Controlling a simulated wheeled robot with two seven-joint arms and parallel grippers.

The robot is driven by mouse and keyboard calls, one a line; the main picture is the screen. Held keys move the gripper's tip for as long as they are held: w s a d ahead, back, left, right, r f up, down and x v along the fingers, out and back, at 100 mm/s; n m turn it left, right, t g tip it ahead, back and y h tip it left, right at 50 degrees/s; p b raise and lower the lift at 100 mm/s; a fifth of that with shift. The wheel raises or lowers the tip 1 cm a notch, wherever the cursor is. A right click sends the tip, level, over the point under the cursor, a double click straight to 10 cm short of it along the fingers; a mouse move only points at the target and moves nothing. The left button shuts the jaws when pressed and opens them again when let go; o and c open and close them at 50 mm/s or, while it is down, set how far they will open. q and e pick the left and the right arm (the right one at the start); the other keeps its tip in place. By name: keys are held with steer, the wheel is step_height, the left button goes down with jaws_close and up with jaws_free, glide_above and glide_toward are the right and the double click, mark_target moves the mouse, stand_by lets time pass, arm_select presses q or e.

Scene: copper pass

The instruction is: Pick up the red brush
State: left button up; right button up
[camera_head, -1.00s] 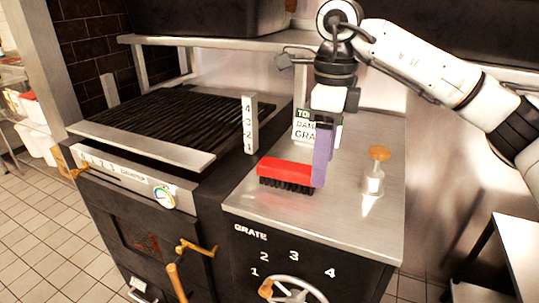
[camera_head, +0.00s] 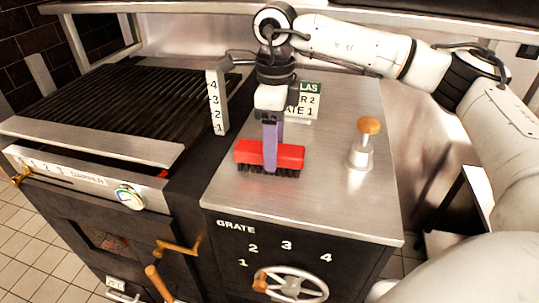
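The red brush (camera_head: 292,153), a red block with dark bristles facing down, is on the steel top beside the grill. My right gripper (camera_head: 270,160) comes down from above at the middle of the brush. A purple upright piece, apparently its near finger, covers part of the brush's front and reaches down to the bristles. The far finger is hidden, so I cannot tell whether the gripper is open or closed on the brush. My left gripper is out of view.
A wooden-knobbed metal piece (camera_head: 363,145) stands right of the brush. A numbered post (camera_head: 217,103) stands to the left, by the black grill (camera_head: 120,105). A sign (camera_head: 302,102) is behind the gripper. The steel top's front is clear.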

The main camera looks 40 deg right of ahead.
step_height(320, 180, down, 2)
steer(key=shift+f, duration=0.1)
steer(key=shift+w, duration=0.1)
steer(key=c, duration=1.2)
steer(key=shift+r, duration=5.15)
